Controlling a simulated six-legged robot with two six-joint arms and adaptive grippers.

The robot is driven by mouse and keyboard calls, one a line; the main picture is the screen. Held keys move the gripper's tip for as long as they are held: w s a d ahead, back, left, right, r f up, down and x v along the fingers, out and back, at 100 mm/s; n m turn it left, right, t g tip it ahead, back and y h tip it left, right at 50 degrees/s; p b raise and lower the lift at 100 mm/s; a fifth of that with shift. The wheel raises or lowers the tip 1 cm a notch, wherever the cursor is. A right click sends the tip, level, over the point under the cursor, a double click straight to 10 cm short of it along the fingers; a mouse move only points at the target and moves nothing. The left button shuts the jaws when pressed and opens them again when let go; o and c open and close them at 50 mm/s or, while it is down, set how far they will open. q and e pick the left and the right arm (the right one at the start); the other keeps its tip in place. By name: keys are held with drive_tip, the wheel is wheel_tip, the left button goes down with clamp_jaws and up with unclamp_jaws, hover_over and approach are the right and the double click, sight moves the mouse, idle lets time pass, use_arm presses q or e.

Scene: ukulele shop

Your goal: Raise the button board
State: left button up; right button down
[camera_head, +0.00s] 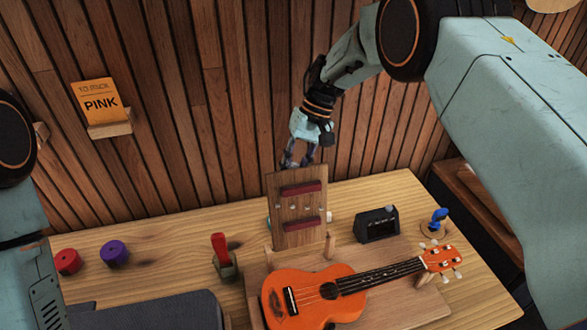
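The button board is an upright wooden panel (311,212) with two dark red bars across it and several small pale spots between them. It stands at the back of the table, behind the ukulele. My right gripper (298,161) hangs from above at the board's top edge, fingers pointing down. Its two fingers look spread apart, with a gap between them. I cannot tell whether the fingertips touch the board or are behind it. My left arm shows only at the left edge; its gripper is out of view.
An orange ukulele (312,299) lies on a wooden stand in front of the board. A red-handled lever (220,249) is to the left, a black box (377,226) and blue knob (438,218) to the right. Red (67,261) and purple (114,252) rolls sit far left.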

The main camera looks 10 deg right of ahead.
drive_tip(key=shift+w+r, duration=0.1)
drive_tip(key=shift+r, duration=0.05)
drive_tip(key=c, duration=1.1)
unclamp_jaws()
drive_tip(key=shift+o, duration=0.2)
drive_tip(key=v, duration=1.2)
drive_tip(key=shift+s, duration=0.25)
